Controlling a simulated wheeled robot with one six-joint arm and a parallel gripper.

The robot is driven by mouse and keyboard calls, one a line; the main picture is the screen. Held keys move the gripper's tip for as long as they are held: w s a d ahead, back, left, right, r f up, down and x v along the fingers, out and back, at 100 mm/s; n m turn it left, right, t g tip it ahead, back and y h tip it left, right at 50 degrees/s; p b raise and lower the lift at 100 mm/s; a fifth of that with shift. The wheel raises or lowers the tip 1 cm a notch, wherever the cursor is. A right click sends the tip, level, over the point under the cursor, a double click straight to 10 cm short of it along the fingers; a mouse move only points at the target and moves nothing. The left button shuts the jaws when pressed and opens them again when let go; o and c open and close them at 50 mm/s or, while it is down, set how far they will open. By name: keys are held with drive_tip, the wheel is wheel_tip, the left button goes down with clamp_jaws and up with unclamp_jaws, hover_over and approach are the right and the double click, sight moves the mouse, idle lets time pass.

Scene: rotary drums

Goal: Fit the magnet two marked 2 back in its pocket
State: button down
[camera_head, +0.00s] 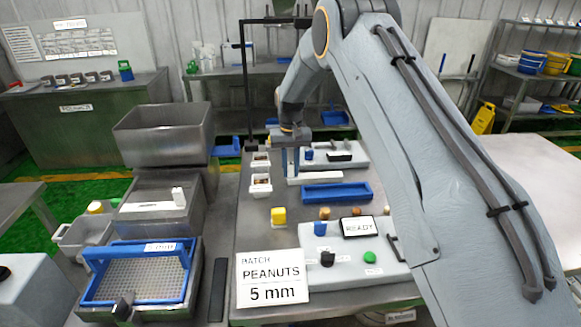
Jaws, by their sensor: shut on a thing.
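My gripper (292,160) is at the end of my arm, pointing down over the far part of the middle bench. It is small in the picture, and its fingers are hard to separate from what is behind them. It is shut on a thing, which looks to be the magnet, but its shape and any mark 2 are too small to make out. A pale bar (318,180) lies just below and to the right of the gripper; I cannot tell whether they touch. I cannot make out the magnet's pocket.
A blue tray (337,193) lies in front of the pale bar. Two white cups (261,172) stand left of the gripper. A blue-framed sieve (140,275) is at left. My arm hides the bench's right side.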

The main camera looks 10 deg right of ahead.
drive_tip(key=c, duration=1.9)
unclamp_jaws()
drive_tip(key=shift+f, duration=0.1)
drive_tip(key=shift+c, duration=0.2)
drive_tip(key=o, duration=0.4)
